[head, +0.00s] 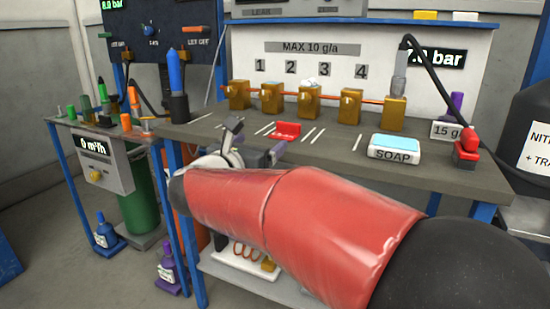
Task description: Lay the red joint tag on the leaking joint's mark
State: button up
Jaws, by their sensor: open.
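The red joint tag (287,130) lies on the grey bench top, in front of the row of brass joints. It sits between short white line marks, with some to its left (266,129) and some to its right (313,135). White foam (310,82) sits on the brass joint under number 3 (309,102); the other joints show no clear foam. My gripper (256,141) is open at the bench's front edge, just left of and nearer than the tag. My red-sleeved arm hides part of it. I see nothing between its fingers.
A soap dish (395,147) stands on the bench to the right. A blue-tipped bottle (178,85) stands at the left end. Bench space between tag and soap is mostly clear.

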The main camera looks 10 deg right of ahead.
jog(key=s+a+n+t+y, duration=0.1)
jog(key=s+n+y, duration=0.35)
jog(key=n, duration=0.75)
jog(key=s+a+n+t+y, duration=0.1)
jog(key=a+n+y, duration=0.1)
jog(key=n+y, duration=0.8)
jog(key=s+d+f+n+g+h, duration=0.2)
jog(key=s+d+f+n+g, duration=0.3)
jog(key=s+f+n, duration=0.4)
jog(key=s+d+f+n+g+h, duration=0.2)
jog(key=s+d+f+n+g, duration=0.3)
jog(key=s+f+n, duration=0.5)
jog(key=s+n+g, duration=0.1)
jog(key=s+n, duration=0.1)
jog(key=s, duration=0.1)
jog(key=shift+s+f, duration=0.3)
jog(key=shift+s, duration=0.1)
jog(key=shift+c, duration=0.2)
